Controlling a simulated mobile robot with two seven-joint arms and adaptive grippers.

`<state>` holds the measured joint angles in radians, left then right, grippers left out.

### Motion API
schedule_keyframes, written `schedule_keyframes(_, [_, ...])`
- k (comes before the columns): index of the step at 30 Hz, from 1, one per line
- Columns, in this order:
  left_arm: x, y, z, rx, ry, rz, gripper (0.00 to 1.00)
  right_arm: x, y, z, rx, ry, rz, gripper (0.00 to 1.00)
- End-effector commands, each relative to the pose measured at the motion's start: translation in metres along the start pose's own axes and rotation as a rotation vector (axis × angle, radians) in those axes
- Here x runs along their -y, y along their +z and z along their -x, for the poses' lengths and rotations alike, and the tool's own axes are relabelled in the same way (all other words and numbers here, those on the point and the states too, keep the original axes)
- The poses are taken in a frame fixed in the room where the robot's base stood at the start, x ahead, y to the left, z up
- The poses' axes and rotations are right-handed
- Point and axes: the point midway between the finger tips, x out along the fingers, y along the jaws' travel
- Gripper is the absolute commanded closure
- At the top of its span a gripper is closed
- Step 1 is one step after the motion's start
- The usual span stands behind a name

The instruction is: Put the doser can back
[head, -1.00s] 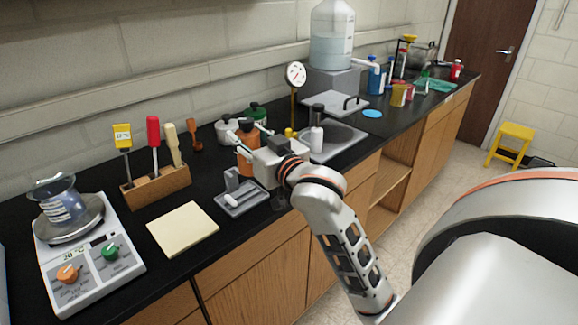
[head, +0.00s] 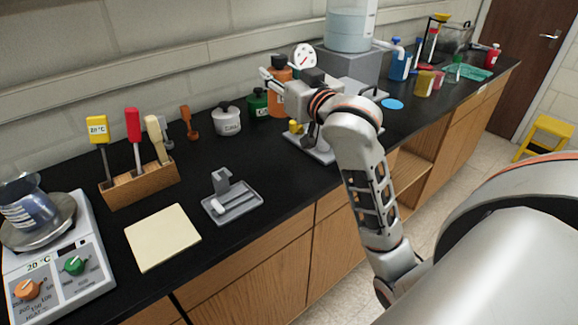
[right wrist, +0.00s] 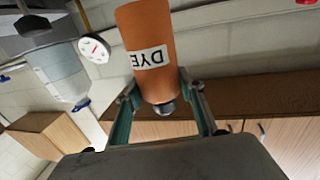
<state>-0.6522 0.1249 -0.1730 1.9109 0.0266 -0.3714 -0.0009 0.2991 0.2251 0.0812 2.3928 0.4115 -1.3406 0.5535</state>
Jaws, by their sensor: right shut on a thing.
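The doser can is an orange can (head: 277,98); in the right wrist view the orange can (right wrist: 147,35) carries a white "DYE" label. My right gripper (head: 272,80) is shut on it, with one finger on each side of its narrower end in the right wrist view (right wrist: 165,105). In the head view the can is at the back of the black counter, just right of the green pot (head: 258,103). I cannot tell whether its base touches the counter. My gripper body and wrist hide part of the area behind them. My left gripper is not in view.
A white lidded pot (head: 227,120) stands left of the green one. A grey tray with a small holder (head: 233,202), a cream pad (head: 162,237), a wooden tool block (head: 140,186) and a hotplate (head: 62,272) are further left. Bare counter lies between tray and pots.

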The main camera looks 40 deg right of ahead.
Motion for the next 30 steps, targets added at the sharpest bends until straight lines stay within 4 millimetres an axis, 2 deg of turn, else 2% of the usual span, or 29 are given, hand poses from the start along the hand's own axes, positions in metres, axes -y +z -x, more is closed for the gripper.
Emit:
schedule_keyframes(4, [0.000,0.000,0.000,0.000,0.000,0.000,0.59,-0.001,-0.002,0.000,-0.001,0.001,0.000,0.87])
schedule_keyframes(7, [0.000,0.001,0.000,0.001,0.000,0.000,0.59,-0.002,0.008,0.000,0.003,0.002,0.000,0.87])
schedule_keyframes(21, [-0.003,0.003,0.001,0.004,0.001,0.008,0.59,-0.002,0.119,0.001,0.006,0.002,0.001,0.87])
schedule_keyframes(25, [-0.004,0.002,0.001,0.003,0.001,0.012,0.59,-0.002,0.141,0.000,0.002,0.002,0.001,0.87])
schedule_keyframes(30, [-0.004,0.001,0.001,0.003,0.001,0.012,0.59,-0.002,0.153,0.000,-0.001,0.002,0.000,0.87])
